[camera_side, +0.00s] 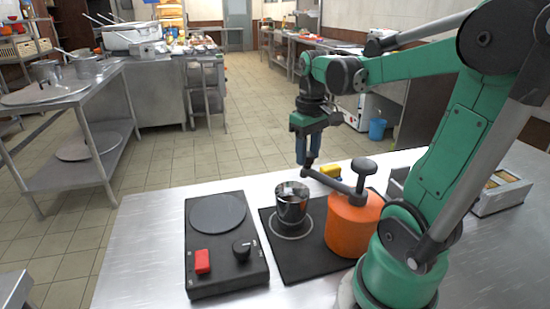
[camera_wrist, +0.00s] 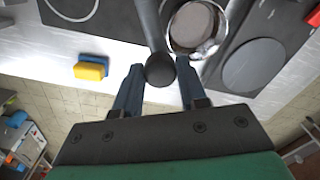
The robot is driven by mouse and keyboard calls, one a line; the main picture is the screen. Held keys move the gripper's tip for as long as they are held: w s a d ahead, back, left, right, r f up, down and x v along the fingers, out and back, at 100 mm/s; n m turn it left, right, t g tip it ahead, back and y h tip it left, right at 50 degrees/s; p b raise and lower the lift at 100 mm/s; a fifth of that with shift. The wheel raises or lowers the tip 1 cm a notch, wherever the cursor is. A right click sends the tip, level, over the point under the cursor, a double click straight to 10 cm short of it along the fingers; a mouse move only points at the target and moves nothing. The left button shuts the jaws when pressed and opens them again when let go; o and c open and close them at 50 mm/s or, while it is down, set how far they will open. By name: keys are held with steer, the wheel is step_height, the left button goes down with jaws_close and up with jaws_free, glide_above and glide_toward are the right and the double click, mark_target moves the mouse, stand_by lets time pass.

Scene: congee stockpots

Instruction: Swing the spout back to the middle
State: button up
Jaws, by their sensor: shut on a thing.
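An orange pump pot (camera_side: 353,222) with a dark knob on top stands on the black mat (camera_side: 283,252). Its dark grey spout (camera_side: 333,182) reaches out to the left, toward my gripper. My gripper (camera_side: 307,163) points down and is shut on the outer end of the spout. In the wrist view the spout's round end (camera_wrist: 160,71) lies between my two blue-grey fingers (camera_wrist: 160,82). A shiny metal pot (camera_side: 291,204) stands on a white ring on the mat, left of the orange pot. It shows right of the spout in the wrist view (camera_wrist: 196,50).
A black hotplate (camera_side: 218,248) with a red block (camera_side: 202,262) and a dark knob (camera_side: 241,250) lies left of the mat. A yellow and blue sponge (camera_wrist: 90,70) lies near the table edge. A metal tray (camera_side: 503,194) stands at the right. The steel table's left front is bare.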

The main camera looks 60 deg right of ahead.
steer(key=shift+s+d, duration=0.5)
steer(key=shift+d, duration=0.35)
steer(key=shift+s+d, duration=0.5)
steer(key=shift+d, duration=0.3)
steer(key=shift+s+d, duration=0.5)
steer(key=shift+d, duration=0.35)
steer(key=o, duration=0.6)
step_height(320, 180, up, 7)
